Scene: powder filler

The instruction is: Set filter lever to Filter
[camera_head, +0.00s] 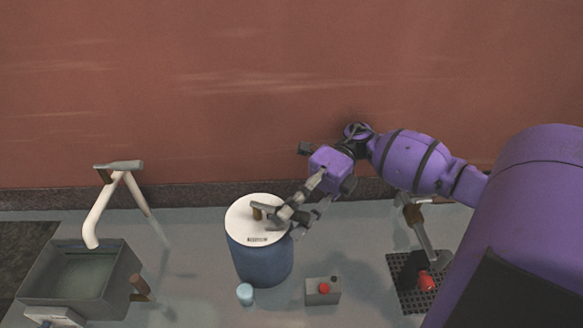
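A blue cylindrical container with a white top (245,228) stands on the counter near the middle of the head view. A small brown lever (257,213) sits on the white top, and a short dark label shows near the front of the top. My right gripper (272,213) reaches in from the right, low over the white top, with its fingers beside the brown lever. Whether the fingers touch the lever or close on it is too small to tell. My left gripper is not in view.
A grey sink (133,290) with a white faucet (100,213) is at the left. A light blue cup (245,294) and a grey box with a red button (323,291) stand in front of the container. A dark perforated tray (403,296) lies at the right. A red-brown wall (200,90) rises behind.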

